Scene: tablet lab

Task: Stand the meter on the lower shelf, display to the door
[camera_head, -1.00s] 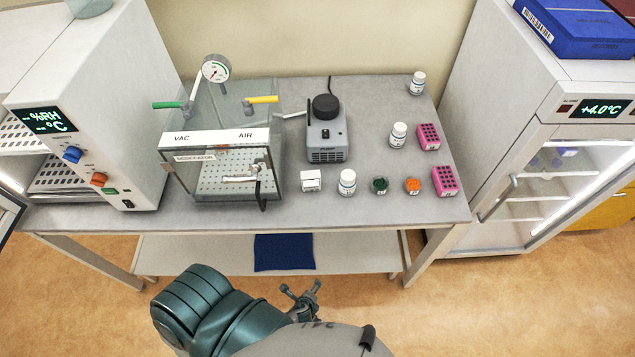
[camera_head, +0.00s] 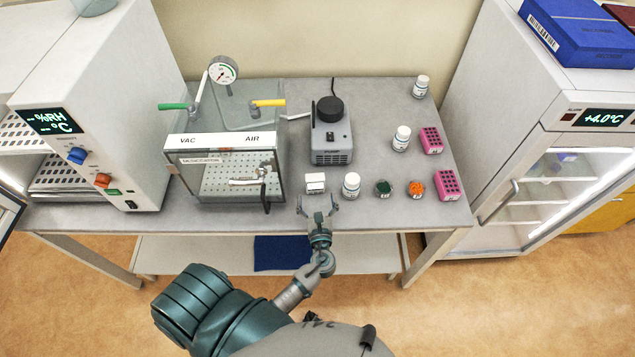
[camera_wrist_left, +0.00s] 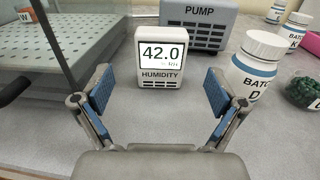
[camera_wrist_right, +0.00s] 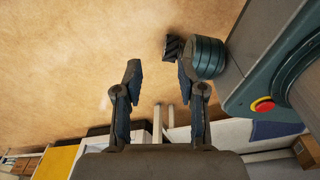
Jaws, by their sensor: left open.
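The meter (camera_head: 315,183) is a small white box standing upright on the bench near its front edge. In the left wrist view the meter (camera_wrist_left: 161,58) faces me with its display, reading 42.0 above the word HUMIDITY. My left gripper (camera_head: 318,204) is open in front of it; its fingers (camera_wrist_left: 158,92) are spread to either side, short of the meter and not touching it. The clear desiccator cabinet (camera_head: 222,142) stands left of the meter, with a perforated shelf (camera_head: 225,178) inside behind its front door. My right gripper (camera_wrist_right: 160,80) is open and empty, above the floor.
A white bottle (camera_head: 351,186) stands close right of the meter, then green and orange jars (camera_head: 416,188) and pink racks (camera_head: 447,185). The pump (camera_head: 331,145) is behind. A glass-door fridge (camera_head: 555,190) stands right. A blue cloth (camera_head: 282,253) lies under the bench.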

